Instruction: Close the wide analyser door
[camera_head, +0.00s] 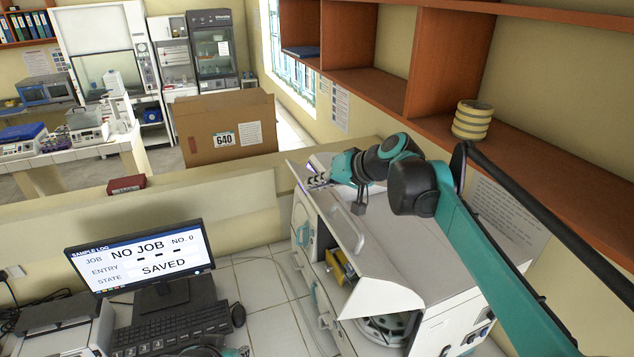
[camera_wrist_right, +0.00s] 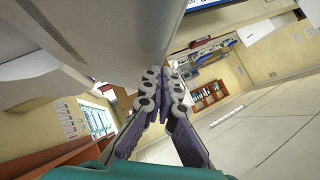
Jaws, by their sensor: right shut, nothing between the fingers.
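The wide analyser door (camera_head: 365,268) is a white panel with a long grey handle (camera_head: 348,230) on the white analyser (camera_head: 455,270). It is open, tilted up at the front, and the inside shows beneath it. My right gripper (camera_head: 314,172) is at the far left end of the analyser, beyond the handle, with its fingers shut and empty. In the right wrist view the shut fingers (camera_wrist_right: 165,78) are close to a large pale surface on the upper left; I cannot tell if they touch.
A yellow part (camera_head: 340,267) and a round carousel (camera_head: 388,328) show inside the analyser. A monitor (camera_head: 140,258) and keyboard (camera_head: 172,332) stand left of it. A low wall (camera_head: 230,205) runs behind, and a wooden shelf (camera_head: 545,150) overhangs at the right.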

